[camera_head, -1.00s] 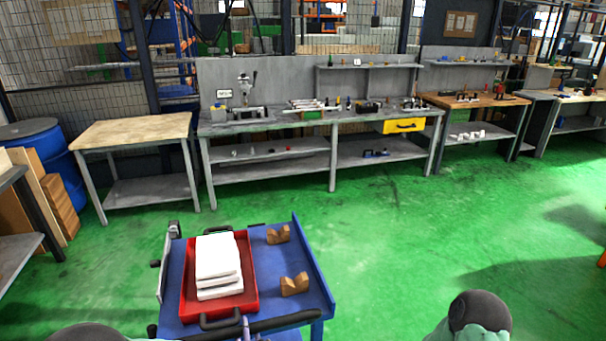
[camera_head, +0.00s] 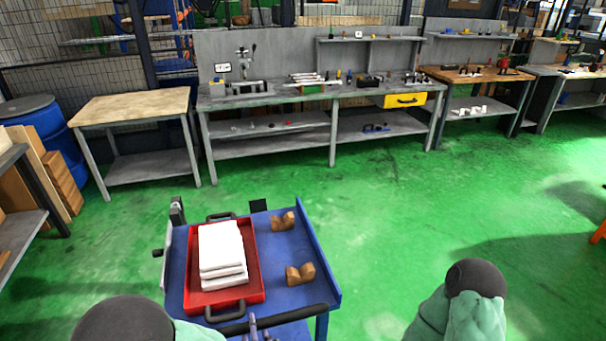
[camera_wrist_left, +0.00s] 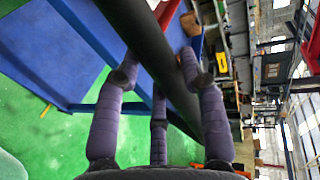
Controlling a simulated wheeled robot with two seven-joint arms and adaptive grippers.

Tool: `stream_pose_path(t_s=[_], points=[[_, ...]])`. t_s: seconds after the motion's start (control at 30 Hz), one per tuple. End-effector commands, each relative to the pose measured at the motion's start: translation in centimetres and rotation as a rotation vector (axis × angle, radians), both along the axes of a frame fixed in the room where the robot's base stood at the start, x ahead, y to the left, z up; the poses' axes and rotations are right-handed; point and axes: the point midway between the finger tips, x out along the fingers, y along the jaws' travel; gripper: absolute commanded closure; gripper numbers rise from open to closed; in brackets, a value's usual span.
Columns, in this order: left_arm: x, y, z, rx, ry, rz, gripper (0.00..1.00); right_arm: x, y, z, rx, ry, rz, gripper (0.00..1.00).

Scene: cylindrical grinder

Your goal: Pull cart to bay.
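The blue cart (camera_head: 275,257) stands in front of me at the bottom centre of the head view. Its black handle bar (camera_head: 285,316) runs along the near side. My left gripper (camera_head: 252,328) shows as a small purple shape at this bar. In the left wrist view my gripper (camera_wrist_left: 160,65) has its purple fingers on both sides of the black bar (camera_wrist_left: 165,65), close against it. Whether they are closed tight on it cannot be told. My right gripper is not in view. No marked bay can be made out.
A red tray (camera_head: 255,285) with white blocks (camera_head: 220,250) and two brown V-shaped blocks (camera_head: 283,222) are on the cart. A wooden-topped table (camera_head: 130,106), a long grey workbench (camera_head: 270,97) and a blue barrel (camera_head: 50,140) stand behind. The green floor is clear right of the cart.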

Motion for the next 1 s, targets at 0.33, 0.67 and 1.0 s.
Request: stream_pose_path(t_s=[0.33, 0.67, 1.0], points=[[0.7, -0.1, 1.0, -0.008, -0.03, 0.002, 0.41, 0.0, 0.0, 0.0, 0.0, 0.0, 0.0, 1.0], [0.1, -0.2, 1.2, -0.006, -0.024, 0.002, 0.41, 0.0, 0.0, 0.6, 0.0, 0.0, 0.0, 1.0], [-2.2, -1.0, 2.9, -0.006, -0.023, -0.001, 0.41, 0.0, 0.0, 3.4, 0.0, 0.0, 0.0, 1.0]])
